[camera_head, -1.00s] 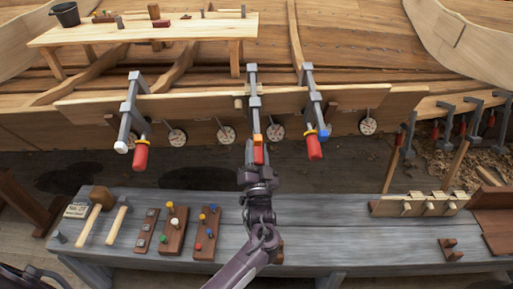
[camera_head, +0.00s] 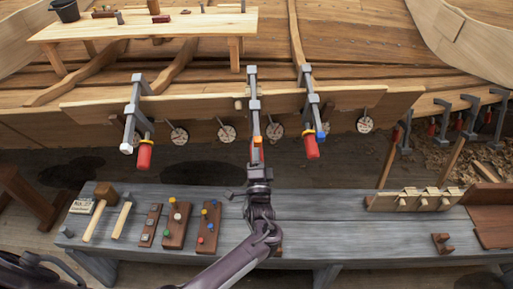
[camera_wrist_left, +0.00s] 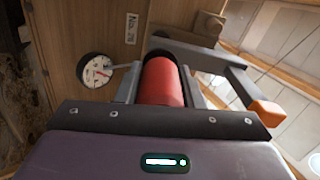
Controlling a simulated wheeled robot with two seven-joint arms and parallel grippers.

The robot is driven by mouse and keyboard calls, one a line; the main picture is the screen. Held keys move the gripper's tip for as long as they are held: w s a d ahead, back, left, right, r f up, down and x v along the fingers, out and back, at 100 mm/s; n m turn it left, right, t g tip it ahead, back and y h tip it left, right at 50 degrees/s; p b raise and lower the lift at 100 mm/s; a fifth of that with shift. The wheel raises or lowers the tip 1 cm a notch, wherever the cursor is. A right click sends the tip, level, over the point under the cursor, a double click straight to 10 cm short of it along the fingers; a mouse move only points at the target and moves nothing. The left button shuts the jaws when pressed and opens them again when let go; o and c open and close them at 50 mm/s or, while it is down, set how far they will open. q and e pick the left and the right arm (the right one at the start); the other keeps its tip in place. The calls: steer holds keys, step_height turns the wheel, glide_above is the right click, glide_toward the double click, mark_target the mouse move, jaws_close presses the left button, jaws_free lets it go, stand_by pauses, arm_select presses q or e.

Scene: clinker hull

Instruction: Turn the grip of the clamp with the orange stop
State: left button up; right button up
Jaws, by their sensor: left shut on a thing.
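The clamp with the orange stop (camera_head: 254,103) hangs on the plank edge in the middle of the head view. Its orange stop (camera_wrist_left: 269,112) shows at the right of the left wrist view. Its red grip (camera_wrist_left: 163,82) lies between the fingers of my left gripper (camera_wrist_left: 163,92), which is shut on it. In the head view my left gripper (camera_head: 258,166) is just below the clamp and hides most of the grip. My right gripper is not in view.
A clamp with a white stop (camera_head: 133,113) is at left, one with a blue stop (camera_head: 310,110) at right. Below, the grey bench (camera_head: 330,215) holds mallets (camera_head: 105,193), peg boards (camera_head: 178,224) and a wooden rack (camera_head: 415,201). Round dials (camera_head: 227,132) hang along the plank.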

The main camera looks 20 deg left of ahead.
arm_select(q)
steer(key=shift+s+d+f+m, duration=0.1)
steer(key=shift+f+m, duration=0.25)
steer(key=shift+m, duration=0.15)
steer(key=o, duration=0.8)
steer(key=shift+o, duration=1)
steer(key=shift+r, duration=0.25)
steer(key=v, duration=0.8)
steer(key=shift+b, duration=0.45)
